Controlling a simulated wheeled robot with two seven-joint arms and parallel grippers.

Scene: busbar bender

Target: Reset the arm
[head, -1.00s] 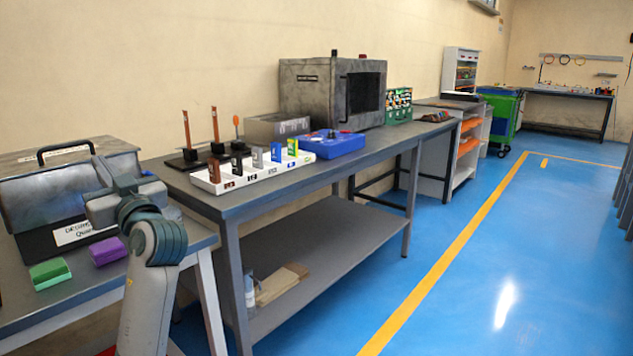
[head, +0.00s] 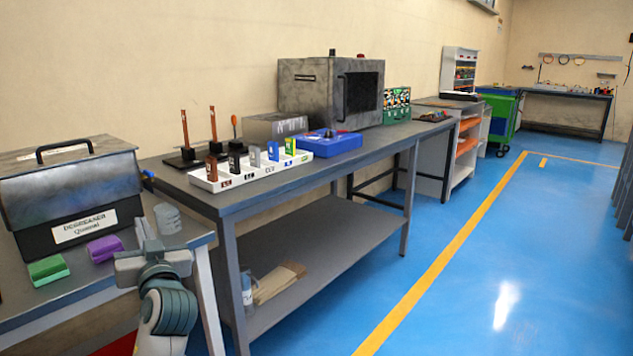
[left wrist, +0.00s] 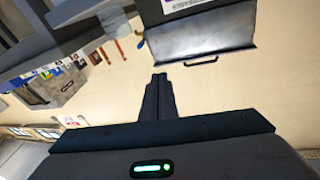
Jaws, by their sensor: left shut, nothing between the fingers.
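My left arm comes in at the lower left of the head view, and its gripper (head: 147,232) is in front of the near workbench, fingers pointing up and away. In the left wrist view the two fingers of this gripper (left wrist: 158,90) lie together with nothing between them. My right gripper is in neither view.
A grey degreaser box (head: 70,190) stands on the near bench with a green block (head: 48,270) and a purple block (head: 105,248). Beyond it is a long table (head: 290,180) with a white holder (head: 250,172), blue tray (head: 330,145) and grey machine (head: 310,95). Blue floor at right is free.

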